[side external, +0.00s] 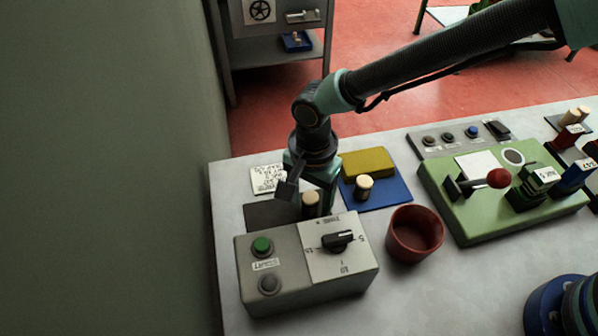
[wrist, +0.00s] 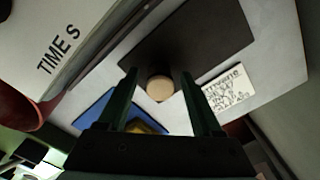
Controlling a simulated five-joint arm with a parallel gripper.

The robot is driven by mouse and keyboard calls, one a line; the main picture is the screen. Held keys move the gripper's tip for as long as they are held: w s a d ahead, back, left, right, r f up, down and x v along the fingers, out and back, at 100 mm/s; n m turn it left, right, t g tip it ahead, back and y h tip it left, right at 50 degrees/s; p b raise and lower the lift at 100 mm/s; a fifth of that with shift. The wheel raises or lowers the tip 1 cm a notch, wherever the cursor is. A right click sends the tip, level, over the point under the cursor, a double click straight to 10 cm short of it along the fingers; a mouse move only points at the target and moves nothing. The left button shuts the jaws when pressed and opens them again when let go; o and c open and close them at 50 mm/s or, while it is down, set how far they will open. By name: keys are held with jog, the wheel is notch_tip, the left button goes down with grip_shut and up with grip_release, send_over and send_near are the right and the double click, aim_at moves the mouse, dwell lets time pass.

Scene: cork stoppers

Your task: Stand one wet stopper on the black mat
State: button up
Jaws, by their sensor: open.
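A cork stopper (side external: 311,205) with a pale top stands upright at the black mat (side external: 262,216), behind the grey control box. In the wrist view the stopper (wrist: 159,89) shows end-on at the edge of the black mat (wrist: 200,38). My gripper (side external: 309,190) is open, with one finger on each side of the stopper; in the wrist view gaps show between the fingers (wrist: 158,76) and it. A second stopper (side external: 364,188) stands on the blue mat (side external: 388,197) in front of a yellow sponge (side external: 368,162). The stopper's base is hidden by the control box in the side view.
The grey control box (side external: 300,290) with a green button and dial stands close in front. A red cup (side external: 414,238) is right of it. A written card (side external: 268,179) lies behind the black mat. A green panel (side external: 460,215) with a red-knobbed lever fills the right.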

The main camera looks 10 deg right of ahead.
aim_at(310, 197)
notch_tip(310, 197, up, 11)
jog(key=w+d+r+n+t, duration=0.1)
jog(key=w+d+r, duration=0.2)
jog(key=d+r, duration=0.45)
jog(key=d+r+n+t+y, duration=0.1)
jog(key=d+r+n, duration=0.25)
jog(key=d, duration=0.75)
jog(key=s+d+r+n+t, duration=0.1)
jog(key=s+d+n, duration=0.1)
jog(key=d, duration=0.6)
jog(key=s+d+n+t+h, duration=0.1)
jog(key=s+d+n+t, duration=0.1)
jog(key=s+d, duration=0.3)
jog(key=d, duration=0.4)
jog(key=shift+s+r+t, duration=0.25)
jog(key=shift+r+t, duration=0.05)
jog(key=shift+r, duration=0.05)
